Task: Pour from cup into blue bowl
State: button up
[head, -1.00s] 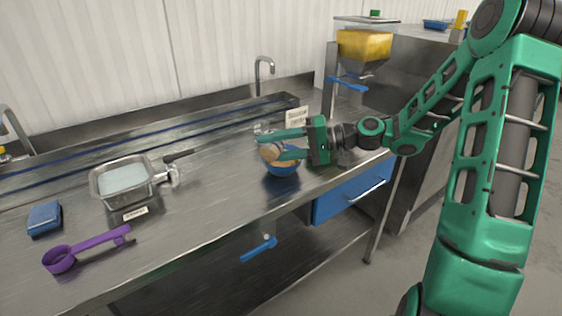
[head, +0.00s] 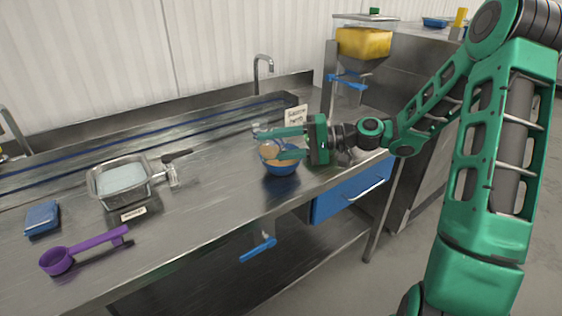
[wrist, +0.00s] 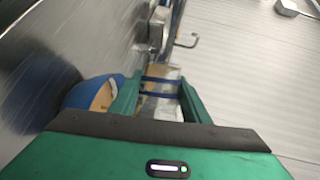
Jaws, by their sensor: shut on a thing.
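The blue bowl (head: 283,170) stands on the steel counter and holds tan grains. It also shows in the wrist view (wrist: 83,96), left of my fingers. My gripper (head: 274,144) reaches in from the right, with its fingers at and above the bowl's far side. It is shut on a see-through cup (wrist: 162,88), which shows between the fingers in the wrist view. The cup is hard to make out in the head view. Its exact tilt, what is left in it and whether grains are falling cannot be told.
A steel pan (head: 148,187) with pale contents stands to the left. A purple scoop (head: 57,261) and a blue sponge (head: 42,218) lie near the front left. A small sign (head: 296,116) stands behind the bowl. A hopper (head: 362,43) with yellow contents rises at the back right.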

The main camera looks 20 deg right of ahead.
jog(key=shift+w+f+m, duration=0.1)
jog(key=shift+f+m, duration=0.15)
jog(key=shift+m, duration=0.15)
dwell(0.4)
jog(key=shift+w+d+r+y, duration=0.1)
jog(key=shift+d+y, duration=0.05)
jog(key=shift+y, duration=0.15)
